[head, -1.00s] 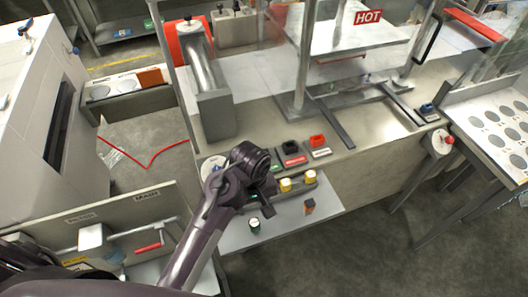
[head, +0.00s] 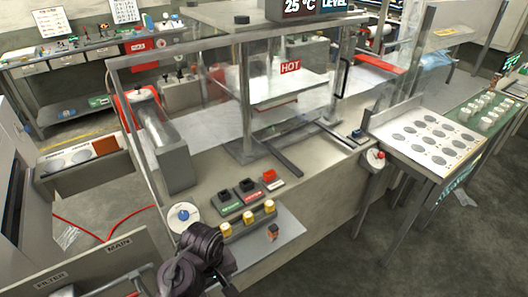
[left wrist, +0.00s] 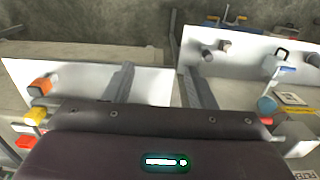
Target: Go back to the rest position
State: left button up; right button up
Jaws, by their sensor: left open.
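My left gripper (left wrist: 158,80) is open and empty in the left wrist view. Its two grey fingers stand wide apart over a light panel and a gap. In the head view my dark left arm comes in at the bottom, and its wrist covers part of the small control shelf (head: 284,240). The fingertips are hard to make out there. My right gripper is not in view.
The shelf carries yellow knobs (head: 249,217) and an orange-and-black switch (head: 272,232). Behind stand black and red push buttons (head: 269,176) and a glass-walled press with a HOT sign (head: 290,67). A white perforated table (head: 425,140) is at right. Open floor lies front right.

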pick_arm(q)
jog(key=s+a+f+m+b, duration=0.1)
jog(key=s+f+m+b, duration=0.2)
jog(key=f, duration=1.4)
jog(key=s+a+f+m+b, duration=0.1)
jog(key=s+f+b, duration=0.35)
jog(key=f, duration=1.15)
jog(key=s+a+f+m+b, duration=0.2)
jog(key=s+a+f, duration=0.2)
jog(key=s+f, duration=0.6)
jog(key=s+a+f+m+t+b, duration=0.1)
jog(key=s+a+f, duration=0.4)
jog(key=s+f, duration=0.6)
jog(key=shift+s+a+f+m+b, duration=0.15)
jog(key=shift+s+m+b, duration=0.75)
jog(key=shift+s+m, duration=0.15)
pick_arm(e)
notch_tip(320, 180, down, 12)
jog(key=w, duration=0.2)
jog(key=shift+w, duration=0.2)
